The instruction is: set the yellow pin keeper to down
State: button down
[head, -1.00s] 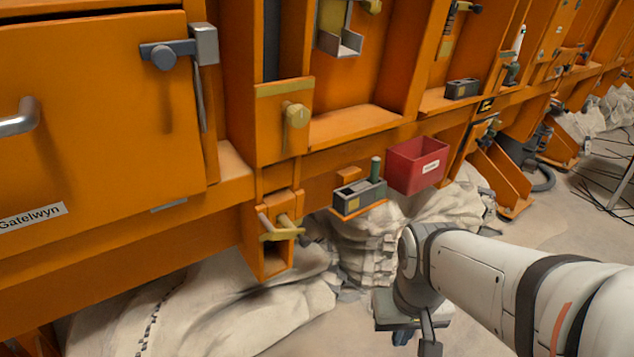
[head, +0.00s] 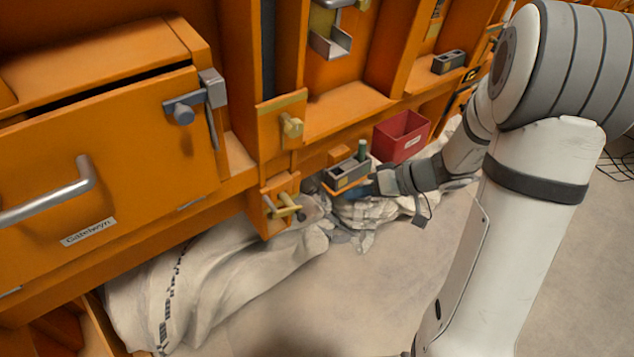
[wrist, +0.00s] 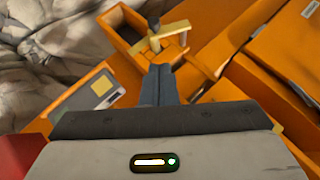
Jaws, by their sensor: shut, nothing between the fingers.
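The yellow pin keeper (head: 287,211) sits in a small orange bracket (head: 268,217) low on the orange wall in the head view. In the wrist view the yellow keeper (wrist: 174,34) is a crossbar with a dark pin end (wrist: 154,22) in front of an open orange box. My gripper (wrist: 160,72) is shut and empty, its blue-grey fingers pointing at the keeper. The fingertips appear very close to its lower yellow part; I cannot tell whether they touch. In the head view my gripper comes from the right, its fingers partly lost behind the tray.
A grey tray on an orange shelf with a green peg (head: 361,150) is just above my gripper. A yellow knob (head: 291,125) is above the keeper. Pale cloth (head: 215,275) drapes below; open floor lies in front.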

jog(key=f+x, duration=0.1)
jog(key=x, duration=1.1)
jog(key=shift+t, duration=0.4)
jog(key=shift+d, duration=0.15)
